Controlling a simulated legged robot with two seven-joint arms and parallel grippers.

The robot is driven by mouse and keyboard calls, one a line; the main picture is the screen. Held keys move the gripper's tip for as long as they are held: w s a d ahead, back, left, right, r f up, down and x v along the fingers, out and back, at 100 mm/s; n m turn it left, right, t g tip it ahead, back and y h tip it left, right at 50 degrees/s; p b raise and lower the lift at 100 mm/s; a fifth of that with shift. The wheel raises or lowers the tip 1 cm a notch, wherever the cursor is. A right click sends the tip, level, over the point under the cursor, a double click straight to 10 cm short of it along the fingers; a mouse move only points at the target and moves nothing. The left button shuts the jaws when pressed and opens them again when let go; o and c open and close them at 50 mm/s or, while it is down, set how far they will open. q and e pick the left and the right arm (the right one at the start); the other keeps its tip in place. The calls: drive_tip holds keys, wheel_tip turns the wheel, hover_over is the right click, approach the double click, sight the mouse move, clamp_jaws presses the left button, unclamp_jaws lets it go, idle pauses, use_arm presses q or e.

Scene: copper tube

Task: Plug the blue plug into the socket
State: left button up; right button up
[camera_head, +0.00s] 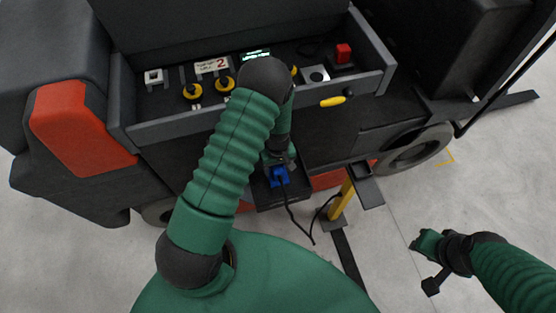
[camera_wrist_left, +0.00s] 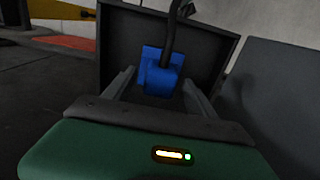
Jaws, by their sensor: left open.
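The blue plug (camera_head: 278,176) sits at a dark box (camera_head: 272,200) on the vehicle's near side, with a black cord running from it. In the left wrist view the blue plug (camera_wrist_left: 158,74) is in front of the dark box's panel (camera_wrist_left: 122,45). My left gripper (camera_head: 279,163) is at the plug. Its two fingers (camera_wrist_left: 158,95) are apart on either side of the plug's lower part, with gaps visible. I cannot make out a separate socket. My right gripper (camera_head: 425,262) is far off at the lower right, over the floor; its jaws are unclear.
A yellow post (camera_head: 342,199) with a black holder (camera_head: 366,186) stands right of the plug. The cord (camera_head: 296,222) hangs in a loop between them. Above is a control panel with knobs and a red button (camera_head: 343,53). A wheel (camera_head: 416,147) is to the right. Floor lies open at right.

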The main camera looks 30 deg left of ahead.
use_arm(q)
wheel_tip(320, 180, up, 16)
idle(0.3)
